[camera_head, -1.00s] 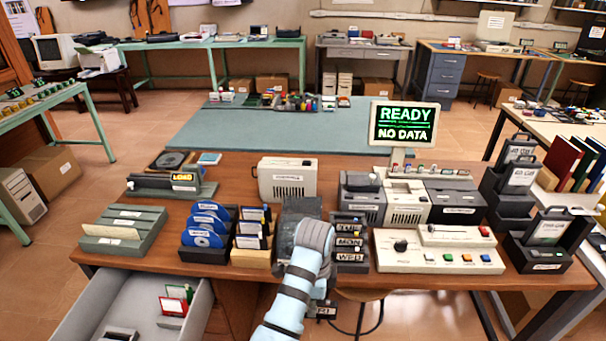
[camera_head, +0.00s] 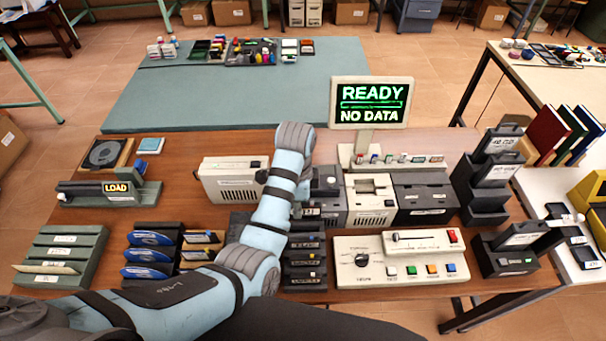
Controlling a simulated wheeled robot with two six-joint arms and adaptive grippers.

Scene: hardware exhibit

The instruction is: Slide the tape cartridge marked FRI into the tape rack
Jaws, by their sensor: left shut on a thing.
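The tape rack (camera_head: 304,268) is a dark rack on the wooden table, just right of my left arm, with several labelled slots partly covered by the arm. My left gripper (camera_head: 298,208) is mostly hidden behind my raised forearm, near the grey machine behind the rack. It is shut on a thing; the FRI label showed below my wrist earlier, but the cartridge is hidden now. I cannot tell its tilt or whether it touches anything. My right gripper is not in view.
A cream control panel (camera_head: 400,263) stands right of the rack, with a cream and grey machine (camera_head: 371,205) behind. Disk holders (camera_head: 152,255) stand left of my arm. The READY sign (camera_head: 371,103) is at the back. Bare wood shows at the left middle.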

